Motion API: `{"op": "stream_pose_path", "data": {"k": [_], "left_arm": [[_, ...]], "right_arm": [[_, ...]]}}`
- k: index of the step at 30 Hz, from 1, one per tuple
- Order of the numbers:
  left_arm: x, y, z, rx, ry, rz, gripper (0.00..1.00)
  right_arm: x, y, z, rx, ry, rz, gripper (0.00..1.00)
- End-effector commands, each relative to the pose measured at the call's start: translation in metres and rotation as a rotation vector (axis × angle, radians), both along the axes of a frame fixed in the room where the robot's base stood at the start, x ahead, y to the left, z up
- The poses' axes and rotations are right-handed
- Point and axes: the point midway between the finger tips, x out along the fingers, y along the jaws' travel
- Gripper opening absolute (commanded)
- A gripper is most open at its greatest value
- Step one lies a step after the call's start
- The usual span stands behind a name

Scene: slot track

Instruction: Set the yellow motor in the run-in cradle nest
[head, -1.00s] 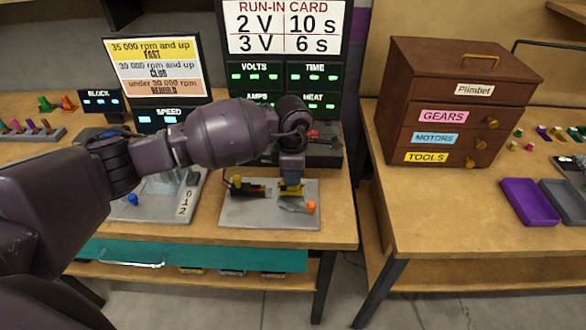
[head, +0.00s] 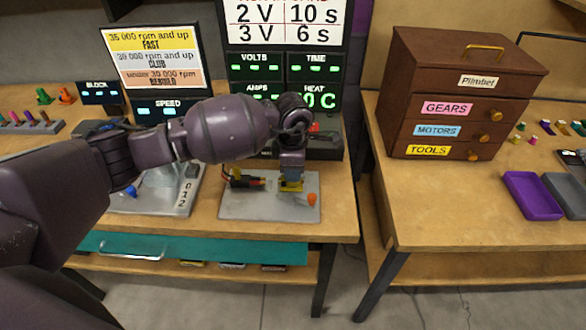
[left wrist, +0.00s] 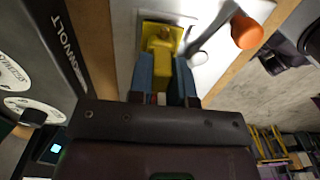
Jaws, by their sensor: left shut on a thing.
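The yellow motor (left wrist: 160,48) is between the blue fingertips of my left gripper (left wrist: 163,82) in the left wrist view. In the head view my left gripper (head: 291,178) points down over the grey run-in cradle plate (head: 250,209), shut on the motor. A yellow square nest (left wrist: 178,31) shows around and under the motor's far end; I cannot tell whether the motor is fully seated in it. An orange knob (head: 312,199) on a grey lever (left wrist: 212,32) is just beside the nest. Red and black clips (head: 245,180) lie left of the gripper. My right gripper is out of view.
A dark power supply box (head: 325,147) stands behind the cradle. Left is another grey stand (head: 178,200) with a blue knob. A brown drawer cabinet (head: 455,100) and a purple tray (head: 532,194) are on the right bench, across a gap.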

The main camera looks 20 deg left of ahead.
Motion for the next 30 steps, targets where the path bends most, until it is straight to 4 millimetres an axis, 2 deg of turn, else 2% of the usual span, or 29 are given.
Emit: {"op": "stream_pose_path", "data": {"k": [5,6,12,22,26,30], "left_arm": [[0.000,0.000,-0.001,0.000,0.000,0.000,0.00],[0.000,0.000,-0.002,-0.001,0.000,0.000,0.20],[0.000,0.000,-0.001,0.000,0.000,0.000,0.49],[0.000,0.000,-0.001,0.000,0.000,0.000,0.49],[0.001,0.000,0.014,0.000,-0.003,-0.001,0.49],[0.001,0.000,0.039,0.001,-0.005,-0.001,0.49]], "right_arm": [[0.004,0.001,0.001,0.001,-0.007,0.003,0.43],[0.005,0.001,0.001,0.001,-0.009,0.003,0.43],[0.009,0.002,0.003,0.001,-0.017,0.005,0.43],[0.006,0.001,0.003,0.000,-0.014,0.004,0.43],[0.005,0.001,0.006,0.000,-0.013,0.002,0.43],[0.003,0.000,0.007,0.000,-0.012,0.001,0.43]]}}
